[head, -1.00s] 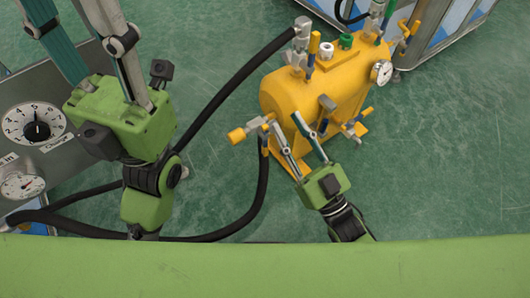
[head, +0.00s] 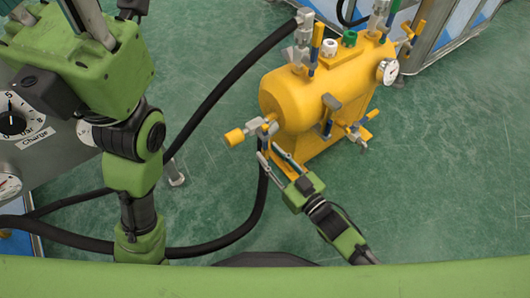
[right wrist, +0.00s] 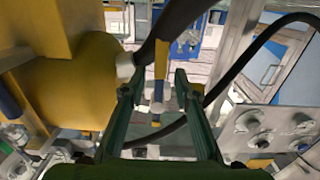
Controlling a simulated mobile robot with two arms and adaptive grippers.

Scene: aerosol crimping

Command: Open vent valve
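The yellow tank (head: 295,100) stands in the middle of the head view and carries several valves; I cannot tell by a label which is the vent valve. A grey valve with a yellow end (head: 236,137) sticks out of its left end. My right gripper (head: 267,153) is open just below that valve. In the right wrist view, a pale fitting with a yellow-and-blue handle (right wrist: 160,78) shows between the spread fingers; contact is not clear.
A round pressure gauge (head: 388,71) sits on the tank's right end. A grey panel with a dial (head: 13,121) stands at the left. Black hoses (head: 235,78) run from the panel side to the tank. Green floor (head: 440,170) is clear at right.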

